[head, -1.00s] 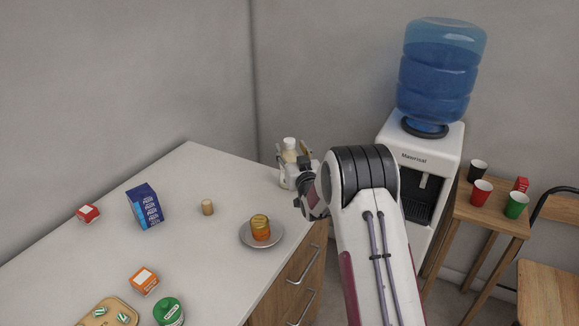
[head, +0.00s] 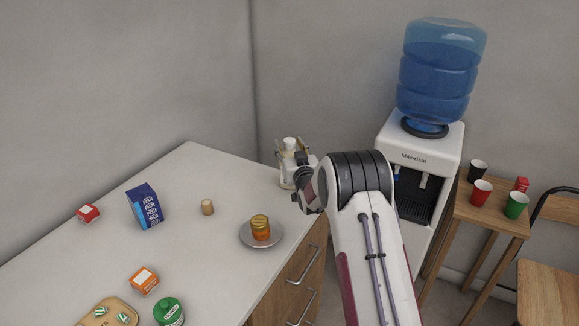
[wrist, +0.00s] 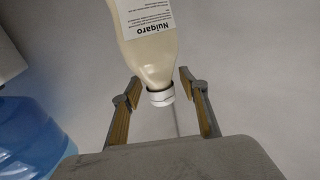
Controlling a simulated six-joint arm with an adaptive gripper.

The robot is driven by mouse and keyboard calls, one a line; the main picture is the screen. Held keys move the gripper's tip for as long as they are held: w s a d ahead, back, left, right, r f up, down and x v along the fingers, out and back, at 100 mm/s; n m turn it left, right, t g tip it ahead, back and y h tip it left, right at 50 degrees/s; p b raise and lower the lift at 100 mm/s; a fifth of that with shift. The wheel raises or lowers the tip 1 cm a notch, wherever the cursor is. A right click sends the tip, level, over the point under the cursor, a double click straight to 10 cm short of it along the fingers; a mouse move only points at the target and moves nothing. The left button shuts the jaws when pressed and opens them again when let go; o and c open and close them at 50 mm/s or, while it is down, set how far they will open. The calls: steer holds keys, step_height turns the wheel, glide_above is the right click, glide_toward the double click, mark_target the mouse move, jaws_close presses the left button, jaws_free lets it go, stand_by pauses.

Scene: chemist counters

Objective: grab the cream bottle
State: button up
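The cream bottle (wrist: 150,50), with a white label and white cap, shows in the wrist view between the two fingers of my gripper (wrist: 159,85). The fingers stand on either side of its neck and cap, with a visible gap on each side. The gripper is open. In the head view the bottle's white cap (head: 290,143) shows at the counter's far right corner. My gripper (head: 294,163) is at the bottle there, and hides much of its body.
The counter (head: 190,180) also holds a blue box (head: 145,206), a cork-coloured cylinder (head: 207,207), and an amber jar (head: 261,226) on a grey plate (head: 276,236). A water dispenser (head: 420,155) stands to the right of my arm, close beside it.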

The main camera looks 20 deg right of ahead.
jaws_close()
steer(key=shift+r, duration=0.1)
steer(key=shift+r, duration=5)
